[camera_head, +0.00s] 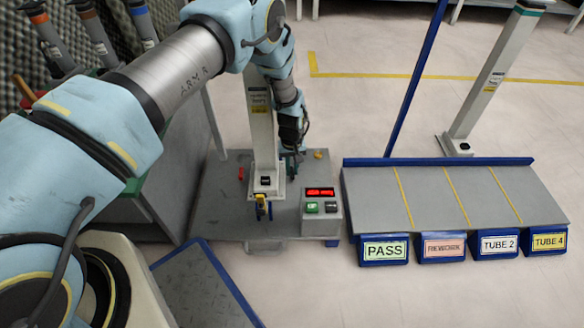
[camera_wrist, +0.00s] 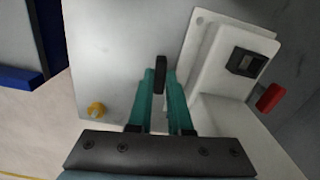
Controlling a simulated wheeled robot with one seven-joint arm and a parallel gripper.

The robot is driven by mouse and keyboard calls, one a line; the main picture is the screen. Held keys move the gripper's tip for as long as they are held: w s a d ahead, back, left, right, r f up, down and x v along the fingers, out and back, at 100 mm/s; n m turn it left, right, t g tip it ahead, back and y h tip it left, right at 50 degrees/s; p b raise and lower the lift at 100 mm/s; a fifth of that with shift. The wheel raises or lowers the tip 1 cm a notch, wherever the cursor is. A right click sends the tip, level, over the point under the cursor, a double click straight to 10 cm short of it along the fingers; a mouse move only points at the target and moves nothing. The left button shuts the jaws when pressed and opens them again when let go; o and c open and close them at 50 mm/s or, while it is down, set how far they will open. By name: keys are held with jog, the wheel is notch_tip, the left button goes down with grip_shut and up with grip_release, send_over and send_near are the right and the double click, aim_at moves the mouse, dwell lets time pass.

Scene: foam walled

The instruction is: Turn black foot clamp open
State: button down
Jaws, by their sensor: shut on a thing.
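The black foot clamp (camera_wrist: 161,68) shows in the wrist view as a short black handle, upright in the picture, between the tips of my gripper's teal fingers. My gripper (camera_wrist: 160,85) is shut on it, beside the white foot plate of the post. In the head view my gripper (camera_head: 291,160) is low at the right side of the white post (camera_head: 262,130). There the clamp is too small and covered to make out. The white foot plate (camera_wrist: 215,65) carries a black square fitting (camera_wrist: 245,62).
A yellow knob (camera_wrist: 97,110) and a red part (camera_wrist: 270,97) flank the fingers on the grey base plate (camera_head: 222,215). A yellow-and-blue part (camera_head: 262,207) sits at the post's front. A control box with red display (camera_head: 320,205) and a labelled grey rack (camera_head: 440,200) stand right.

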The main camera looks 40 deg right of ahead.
aim_at(292, 172)
jog(key=shift+m, duration=0.6)
jog(key=c, duration=0.8)
grip_release()
jog(key=shift+c, duration=0.2)
jog(key=shift+r, duration=0.15)
notch_tip(292, 172, up, 10)
jog(key=p, duration=0.3)
jog(key=shift+r+p, duration=0.25)
jog(key=shift+p, duration=0.1)
jog(key=shift+s, duration=0.1)
